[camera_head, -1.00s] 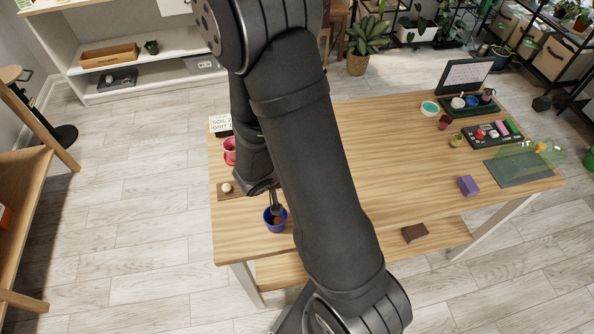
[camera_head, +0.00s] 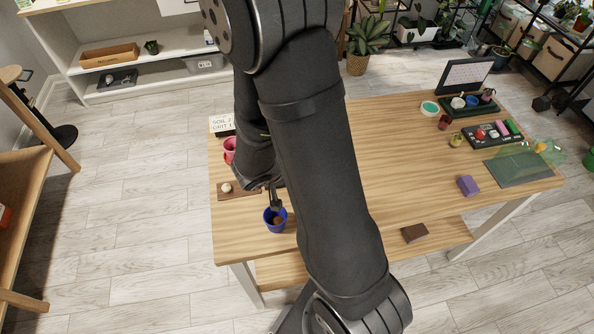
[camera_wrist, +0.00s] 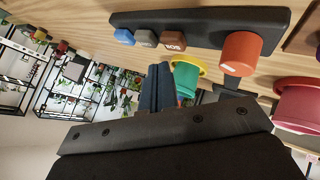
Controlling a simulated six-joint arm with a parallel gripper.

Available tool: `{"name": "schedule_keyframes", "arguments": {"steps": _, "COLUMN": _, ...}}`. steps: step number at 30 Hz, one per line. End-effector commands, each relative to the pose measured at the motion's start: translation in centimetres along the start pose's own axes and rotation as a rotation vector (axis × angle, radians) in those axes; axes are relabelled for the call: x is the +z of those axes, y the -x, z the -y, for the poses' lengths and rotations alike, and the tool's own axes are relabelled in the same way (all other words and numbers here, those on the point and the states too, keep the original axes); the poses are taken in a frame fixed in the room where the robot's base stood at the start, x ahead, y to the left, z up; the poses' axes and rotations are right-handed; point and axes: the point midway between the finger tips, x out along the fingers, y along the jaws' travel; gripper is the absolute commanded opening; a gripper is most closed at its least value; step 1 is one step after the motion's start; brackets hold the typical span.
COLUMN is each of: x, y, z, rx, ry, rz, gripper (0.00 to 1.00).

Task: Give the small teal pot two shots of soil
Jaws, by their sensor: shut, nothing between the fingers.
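My gripper (camera_head: 275,204) is shut and empty, just above the dark blue pot (camera_head: 268,227) at the table's front left. Brown matter shows inside this pot; I cannot tell whether the fingertips touch it. In the wrist view my shut fingers (camera_wrist: 158,91) point at the table. Behind them is a small teal-green pot (camera_wrist: 185,91) with a yellow rim or saucer, partly hidden by the fingers. I cannot make out a small teal pot in the head view, where my arm covers the middle of the table.
A white card (camera_head: 221,124) reading soil and grit, a pink pot (camera_head: 230,146) and a brown board (camera_head: 236,192) with a pale ball stand at the left. The wrist view shows a dark tray (camera_wrist: 215,22) and an orange cup (camera_wrist: 240,53). The table's right half has free room.

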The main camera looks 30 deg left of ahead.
Motion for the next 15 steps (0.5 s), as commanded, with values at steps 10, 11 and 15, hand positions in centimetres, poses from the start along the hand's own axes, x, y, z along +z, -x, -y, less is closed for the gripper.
{"name": "schedule_keyframes", "arguments": {"steps": 10, "x": -1.9, "y": 2.5, "z": -1.8, "rx": 0.000, "ry": -0.005, "rz": -0.003, "gripper": 0.00}}
{"name": "schedule_keyframes", "arguments": {"steps": 11, "x": -2.0, "y": 2.6, "z": -1.9, "rx": 0.000, "ry": -0.005, "rz": -0.003, "gripper": 0.00}}
{"name": "schedule_keyframes", "arguments": {"steps": 15, "x": -2.3, "y": 3.2, "z": -2.3, "rx": 0.000, "ry": -0.003, "rz": -0.001, "gripper": 0.00}}
